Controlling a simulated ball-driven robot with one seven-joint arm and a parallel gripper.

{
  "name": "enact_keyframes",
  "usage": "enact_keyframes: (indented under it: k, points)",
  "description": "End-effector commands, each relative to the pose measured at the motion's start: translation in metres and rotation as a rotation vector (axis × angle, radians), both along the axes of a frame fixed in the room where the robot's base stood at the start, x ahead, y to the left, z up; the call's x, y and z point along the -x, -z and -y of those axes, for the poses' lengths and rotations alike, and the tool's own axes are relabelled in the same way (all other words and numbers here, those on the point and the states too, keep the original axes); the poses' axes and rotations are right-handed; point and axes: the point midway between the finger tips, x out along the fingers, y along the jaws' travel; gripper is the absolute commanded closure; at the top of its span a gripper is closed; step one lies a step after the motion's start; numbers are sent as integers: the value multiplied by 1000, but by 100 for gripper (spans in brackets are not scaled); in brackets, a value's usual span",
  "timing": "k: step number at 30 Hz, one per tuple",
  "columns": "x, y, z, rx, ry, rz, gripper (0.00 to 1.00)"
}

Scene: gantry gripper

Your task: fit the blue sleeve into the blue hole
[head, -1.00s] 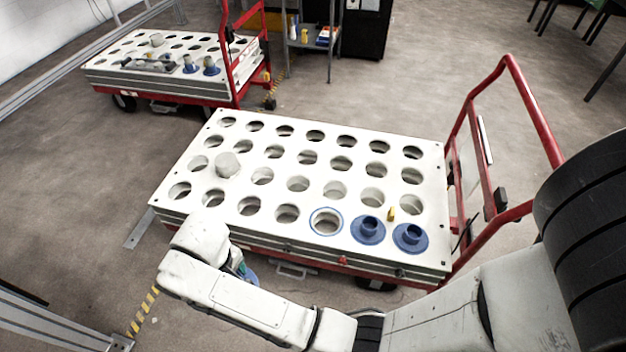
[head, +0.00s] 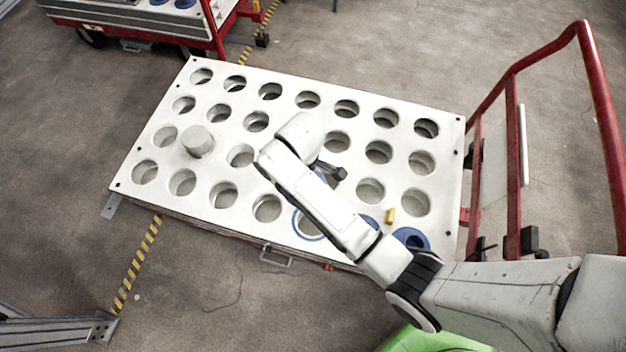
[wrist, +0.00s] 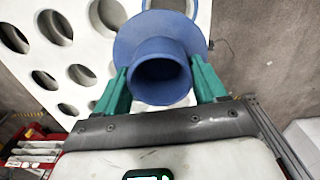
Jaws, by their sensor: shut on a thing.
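The blue sleeve (wrist: 160,78), a wide flange with a narrower tube, is between the green fingers of my gripper (wrist: 161,86) in the wrist view. In the head view my gripper (head: 331,171) is over the white plate, and only a sliver of blue shows beneath it. The blue-ringed hole (head: 297,226) is in the plate's front row, partly covered by my arm. My gripper is behind it, away from the front edge. In the wrist view a blue edge (wrist: 194,8) shows beyond the sleeve; I cannot tell whether it is that hole's ring.
Two other blue sleeves sit in the plate (head: 208,127) to the right, one mostly hidden by my arm (head: 322,208), one at the corner (head: 411,236). A red cart handle (head: 603,110) rises at right.

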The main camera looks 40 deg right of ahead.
Motion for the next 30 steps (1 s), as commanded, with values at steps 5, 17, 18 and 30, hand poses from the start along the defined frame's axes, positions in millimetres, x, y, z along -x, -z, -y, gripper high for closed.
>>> enact_keyframes:
  k: [5, 17, 18, 30]
  points:
    - [12, 43, 1, 1, -387, -7, 87]
    - [35, 107, -2, -5, -1088, -7, 87]
    - [37, 110, -3, -6, -1122, -7, 87]
    - [39, 115, -4, -6, -1198, -5, 87]
